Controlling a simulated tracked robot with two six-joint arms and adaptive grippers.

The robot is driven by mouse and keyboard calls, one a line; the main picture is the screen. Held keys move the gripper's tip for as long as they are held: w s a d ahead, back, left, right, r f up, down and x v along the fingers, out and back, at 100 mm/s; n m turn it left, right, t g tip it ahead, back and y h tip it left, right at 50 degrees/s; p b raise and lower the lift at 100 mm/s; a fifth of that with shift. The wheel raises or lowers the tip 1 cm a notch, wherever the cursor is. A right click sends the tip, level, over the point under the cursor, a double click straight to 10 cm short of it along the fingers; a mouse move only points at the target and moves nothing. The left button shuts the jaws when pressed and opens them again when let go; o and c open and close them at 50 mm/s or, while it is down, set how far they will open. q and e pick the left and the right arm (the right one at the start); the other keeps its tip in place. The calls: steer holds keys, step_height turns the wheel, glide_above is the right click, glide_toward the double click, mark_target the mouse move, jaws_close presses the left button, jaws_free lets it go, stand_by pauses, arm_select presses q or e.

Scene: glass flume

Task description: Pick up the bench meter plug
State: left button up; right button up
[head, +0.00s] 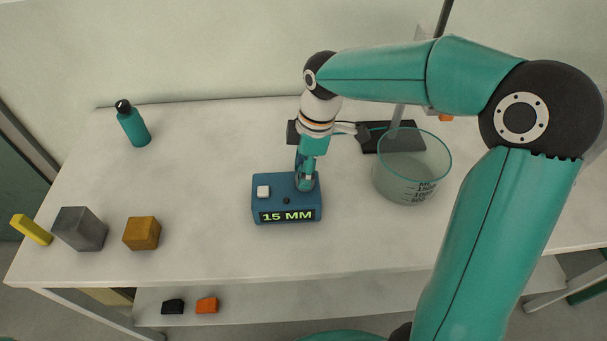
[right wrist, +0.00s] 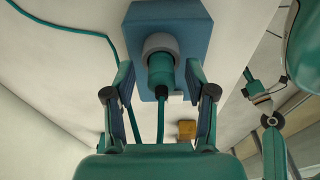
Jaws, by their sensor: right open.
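The bench meter (head: 287,203) is a blue box on the white bench, with a "15 MM" display on its front. The bench meter plug (right wrist: 160,70) is teal and sits in a grey round socket on the meter (right wrist: 190,20), with a teal cable running from it. My right gripper (head: 306,181) is pointing down over the meter's right part and largely hides the plug in the head view. In the right wrist view my right gripper (right wrist: 160,76) is open, one finger on each side of the plug, with gaps visible. My left gripper is not in the head view; teal arm parts show at the right wrist view's right edge, its jaws unclear.
A glass beaker (head: 412,170) stands right of the meter, by a dark stand base (head: 375,148). A teal bottle (head: 132,125), grey cube (head: 79,229), ochre cube (head: 142,233) and yellow bar (head: 32,230) are on the left. The bench between them and the meter is clear.

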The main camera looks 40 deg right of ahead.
steer(key=shift+c, duration=0.4)
jaws_close()
steer(key=shift+r, duration=0.1)
